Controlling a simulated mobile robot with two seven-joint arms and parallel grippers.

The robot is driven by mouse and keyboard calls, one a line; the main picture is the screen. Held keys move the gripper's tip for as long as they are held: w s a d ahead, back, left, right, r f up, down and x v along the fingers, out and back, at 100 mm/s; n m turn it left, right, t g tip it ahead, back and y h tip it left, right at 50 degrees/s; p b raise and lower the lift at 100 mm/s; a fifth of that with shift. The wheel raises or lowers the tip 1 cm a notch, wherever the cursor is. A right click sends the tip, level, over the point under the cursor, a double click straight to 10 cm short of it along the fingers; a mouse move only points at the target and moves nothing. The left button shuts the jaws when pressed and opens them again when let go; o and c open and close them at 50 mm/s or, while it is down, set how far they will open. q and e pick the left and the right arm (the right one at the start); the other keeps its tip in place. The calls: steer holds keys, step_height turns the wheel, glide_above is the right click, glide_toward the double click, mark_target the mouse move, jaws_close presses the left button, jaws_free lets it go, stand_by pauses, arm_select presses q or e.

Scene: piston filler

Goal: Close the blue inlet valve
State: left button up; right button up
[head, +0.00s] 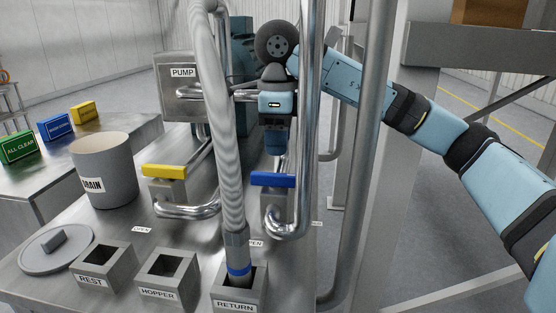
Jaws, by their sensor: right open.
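The blue inlet valve has a flat blue handle (272,180) lying crosswise on a grey valve body (273,203), beside bent steel pipes. My right gripper (277,148) hangs pointing down above and just behind the blue handle. It is open; its fingertips are small and partly hidden, so I cannot tell whether they touch the handle. My right arm reaches in from the right, behind a tall steel pipe. My left gripper is not in view.
A yellow valve handle (164,171) sits to the left. A ribbed hose (225,150) runs down into the RETURN socket (239,295), left of the blue valve. Tall steel pipes (309,110) stand close to my right gripper. A DRAIN bucket (103,180) and a round lid (57,250) stand left.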

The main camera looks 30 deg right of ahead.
mark_target(278, 174)
arm_select(q)
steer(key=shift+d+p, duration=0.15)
steer(key=shift+p, duration=0.3)
arm_select(e)
step_height(278, 174, up, 6)
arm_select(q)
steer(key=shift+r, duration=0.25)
arm_select(e)
steer(key=shift+r, duration=0.1)
steer(key=shift+d, duration=0.1)
